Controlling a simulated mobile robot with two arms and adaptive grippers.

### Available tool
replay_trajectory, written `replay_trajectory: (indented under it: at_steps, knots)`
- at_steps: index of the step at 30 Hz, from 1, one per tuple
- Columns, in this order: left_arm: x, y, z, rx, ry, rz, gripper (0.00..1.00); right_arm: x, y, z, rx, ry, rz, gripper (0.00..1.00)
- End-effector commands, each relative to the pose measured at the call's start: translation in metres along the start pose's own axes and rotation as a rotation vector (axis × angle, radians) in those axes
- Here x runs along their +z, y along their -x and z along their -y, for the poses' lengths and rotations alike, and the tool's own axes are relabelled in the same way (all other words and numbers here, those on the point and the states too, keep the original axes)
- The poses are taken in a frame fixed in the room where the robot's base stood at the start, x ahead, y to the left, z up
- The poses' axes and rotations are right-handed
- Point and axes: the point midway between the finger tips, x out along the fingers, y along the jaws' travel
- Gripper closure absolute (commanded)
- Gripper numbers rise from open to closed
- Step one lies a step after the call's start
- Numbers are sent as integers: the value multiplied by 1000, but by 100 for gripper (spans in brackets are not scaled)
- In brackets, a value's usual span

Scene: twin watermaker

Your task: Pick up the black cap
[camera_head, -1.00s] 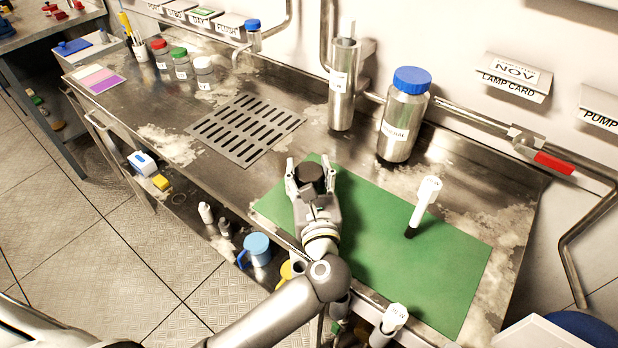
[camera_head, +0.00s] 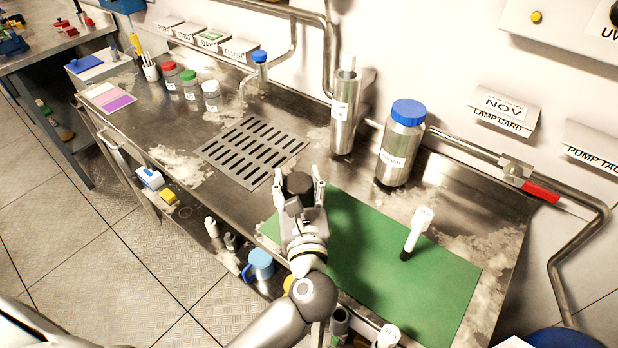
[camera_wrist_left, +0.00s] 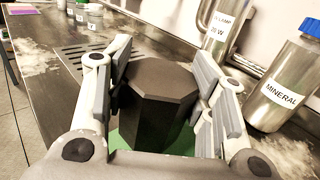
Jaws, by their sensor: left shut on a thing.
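The black cap (camera_head: 299,183) is a dark, faceted piece held between the fingers of my left gripper (camera_head: 300,188), over the left end of the green mat (camera_head: 400,262). In the left wrist view the cap (camera_wrist_left: 158,98) fills the space between the two finger pads (camera_wrist_left: 160,90), which are shut on it. Green mat shows below the cap there. I cannot tell how far the cap is above the mat. My right gripper is not in view.
A white-topped tube with a black end (camera_head: 417,234) stands on the mat. A blue-lidded bottle (camera_head: 399,150) and a metal cylinder (camera_head: 343,125) stand behind. A drain grate (camera_head: 252,150) lies to the left, with small jars (camera_head: 190,88) farther back.

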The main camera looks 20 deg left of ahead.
Motion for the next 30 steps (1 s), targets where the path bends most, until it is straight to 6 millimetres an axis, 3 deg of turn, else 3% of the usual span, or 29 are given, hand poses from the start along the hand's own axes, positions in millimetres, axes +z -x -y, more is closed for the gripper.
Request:
replay_trajectory:
  at_steps: [1, 3, 15, 21, 30]
  knots:
    - [16, 4, -7, 1, 0, -1, 73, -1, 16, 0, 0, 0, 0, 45]
    - [28, 10, -15, -1, 0, -1, 73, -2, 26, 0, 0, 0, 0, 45]
    - [52, 48, -74, -1, 0, -1, 73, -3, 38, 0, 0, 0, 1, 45]
    - [57, 56, -86, -1, 0, -1, 73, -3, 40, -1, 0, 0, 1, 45]
    - [59, 58, -89, -1, 1, 1, 73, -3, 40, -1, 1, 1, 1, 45]
